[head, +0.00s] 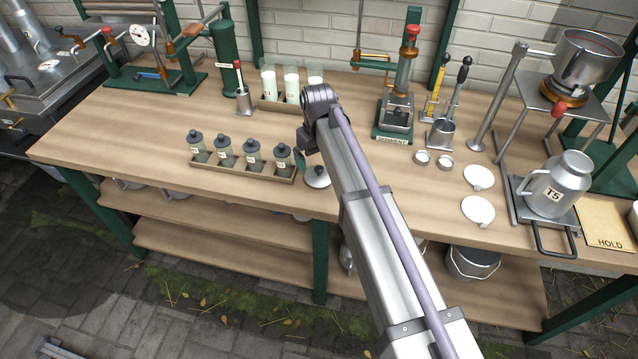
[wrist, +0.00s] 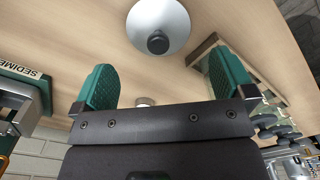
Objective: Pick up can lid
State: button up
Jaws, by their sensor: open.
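The can lid is a pale round disc with a dark knob. In the wrist view the can lid (wrist: 170,12) lies on the bench, ahead of and roughly between my fingers. In the head view the lid (head: 318,182) lies next to the right end of the bottle tray, partly hidden by my arm. My gripper (wrist: 163,80) has two green ribbed fingers set wide apart with nothing between them. It is apart from the lid. In the head view it is mostly hidden behind my wrist; a bit of green finger shows.
A tray (head: 238,176) with several dark-capped bottles stands just left of the lid. The sediment press (head: 396,110) stands behind to the right. Two white discs (head: 478,210) and a can marked T5 (head: 556,186) are further right. The bench's front edge is close to the lid.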

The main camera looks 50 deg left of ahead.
aim_at(319, 168)
notch_tip(319, 168, down, 7)
jog(key=b, duration=0.5)
jog(key=shift+d+b, duration=0.1)
jog(key=shift+b, duration=0.25)
jog(key=shift+r, duration=0.2)
jog(key=c, duration=0.7)
